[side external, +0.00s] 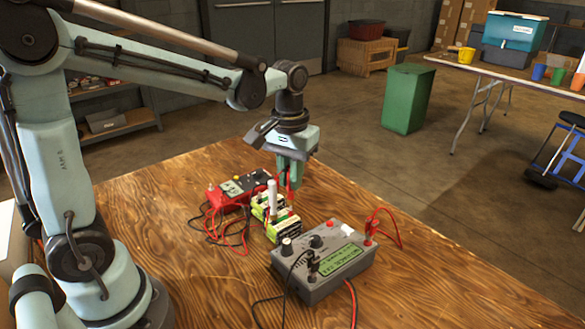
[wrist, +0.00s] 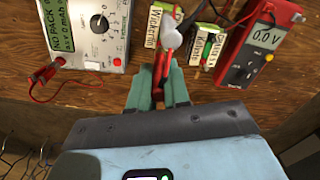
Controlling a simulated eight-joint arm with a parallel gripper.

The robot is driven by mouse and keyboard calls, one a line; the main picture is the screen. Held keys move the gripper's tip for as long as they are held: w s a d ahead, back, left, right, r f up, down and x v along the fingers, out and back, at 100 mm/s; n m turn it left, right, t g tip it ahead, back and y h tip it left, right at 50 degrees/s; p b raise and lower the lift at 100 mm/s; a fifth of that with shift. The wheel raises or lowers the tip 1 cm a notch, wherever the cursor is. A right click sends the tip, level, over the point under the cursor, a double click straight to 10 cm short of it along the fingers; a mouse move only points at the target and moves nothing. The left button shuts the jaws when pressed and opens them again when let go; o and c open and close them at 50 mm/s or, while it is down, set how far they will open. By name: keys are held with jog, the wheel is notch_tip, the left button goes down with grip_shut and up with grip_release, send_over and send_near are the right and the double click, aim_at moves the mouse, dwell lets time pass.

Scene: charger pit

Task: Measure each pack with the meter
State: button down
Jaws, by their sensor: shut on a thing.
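My gripper (side external: 289,184) is shut on a red probe (wrist: 161,66), which points down beside the packs. In the wrist view my teal fingers (wrist: 159,88) close around it. Green-and-white packs stand close together: one labelled Wickerton (wrist: 157,17) and one whose label starts "Kiln" (wrist: 198,44). They also show in the side view (side external: 283,229). A white rounded upright piece (side external: 272,192) stands by them. I cannot tell whether the probe tip touches a pack. The red meter (wrist: 262,45) reads 0.0 V and also shows in the side view (side external: 238,188).
A grey charger box (side external: 325,262) with a green display reading "NO PACK" stands in front of the packs, with red and black leads. Loose leads lie around the meter. The wooden table (side external: 160,215) is clear at the left. A green bin (side external: 407,98) stands on the floor.

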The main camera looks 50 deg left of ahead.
jog(key=shift+f, duration=0.8)
dwell(0.9)
jog(key=c, duration=0.7)
grip_release()
jog(key=shift+r, duration=3.75)
jog(key=shift+f, duration=3.45)
